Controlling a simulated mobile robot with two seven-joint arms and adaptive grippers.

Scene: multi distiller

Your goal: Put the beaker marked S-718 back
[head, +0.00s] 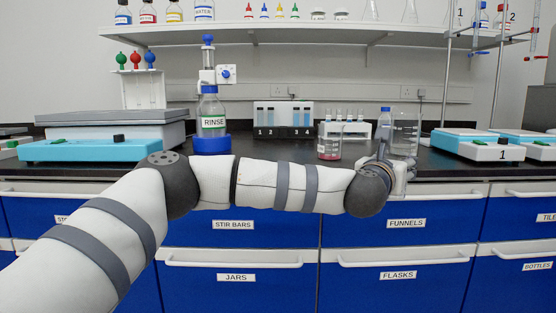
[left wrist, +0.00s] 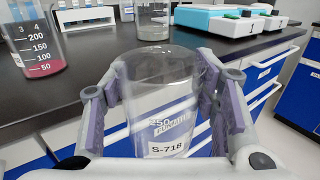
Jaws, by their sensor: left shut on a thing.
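The beaker marked S-718 (left wrist: 165,105) is clear glass and looks empty. It fills the middle of the left wrist view with its label facing me. My left gripper (left wrist: 170,100) is shut on its sides, with one purple-grey finger on each side. The beaker is held over the front edge of the counter, with the drawer fronts behind and below it. In the head view my left gripper (head: 384,152) is at the counter's front, partly hidden by my own wrist. Clear glass shows beside it, but I cannot read a label there. My right gripper is not in view.
A beaker with pink liquid (head: 330,149) stands left of the gripper. Another clear glass vessel (left wrist: 152,22) stands beyond the held beaker. A blue-and-white device marked 1 (head: 478,146) is at right.

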